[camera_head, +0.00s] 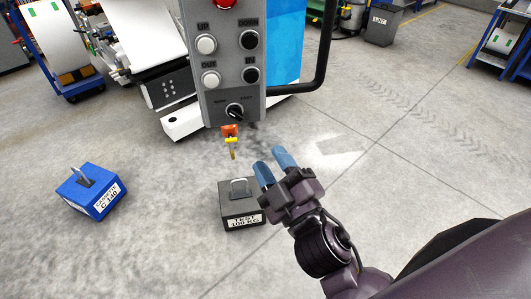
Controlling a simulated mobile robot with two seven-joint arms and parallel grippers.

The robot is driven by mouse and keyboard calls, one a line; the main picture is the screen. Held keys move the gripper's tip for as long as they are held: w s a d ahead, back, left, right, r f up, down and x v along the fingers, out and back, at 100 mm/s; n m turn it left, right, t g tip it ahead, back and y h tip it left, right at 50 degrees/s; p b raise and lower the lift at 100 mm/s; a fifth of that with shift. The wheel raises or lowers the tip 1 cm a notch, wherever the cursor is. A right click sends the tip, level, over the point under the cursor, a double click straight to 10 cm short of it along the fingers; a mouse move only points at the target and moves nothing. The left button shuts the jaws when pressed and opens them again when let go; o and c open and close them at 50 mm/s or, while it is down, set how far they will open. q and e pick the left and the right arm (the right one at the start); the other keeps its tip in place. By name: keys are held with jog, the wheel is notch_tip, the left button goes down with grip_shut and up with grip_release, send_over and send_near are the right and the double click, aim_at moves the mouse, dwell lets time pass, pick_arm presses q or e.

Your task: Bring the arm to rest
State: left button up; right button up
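My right gripper (274,166) comes in from the lower right with its two blue fingertips a small gap apart; nothing shows between them. It is below and right of a grey control pendant (221,80) with labelled buttons, a selector knob and a red button at its top. The fingers show clear of the pendant. A small orange and yellow hook (231,139) shows just under the pendant. My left gripper is not in view.
A dark test weight (240,205) with a metal loop stands on the floor, partly behind my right gripper. A blue weight (92,192) stands at the left. A white and blue machine (285,45) is behind the pendant. The floor at right is mostly clear.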

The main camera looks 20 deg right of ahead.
jog(key=shift+s, duration=0.15)
jog(key=shift+f, duration=0.1)
dwell(0.4)
jog(key=s+d+f+m+g, duration=0.2)
jog(key=d+f+m+g, duration=0.1)
jog(key=f, duration=0.6)
jog(key=s+d+f+m+g+h, duration=0.1)
jog(key=s+d+f+m+g, duration=0.2)
jog(key=f, duration=0.7)
jog(key=s+d+f+m+g+h, duration=0.1)
jog(key=d+f, duration=0.4)
jog(key=f, duration=0.5)
jog(key=s+m+g, duration=0.1)
jog(key=m+g, duration=0.1)
jog(key=shift+s+d+f+m, duration=0.15)
jog(key=shift+d+f+m, duration=0.1)
jog(key=shift+d+m, duration=0.15)
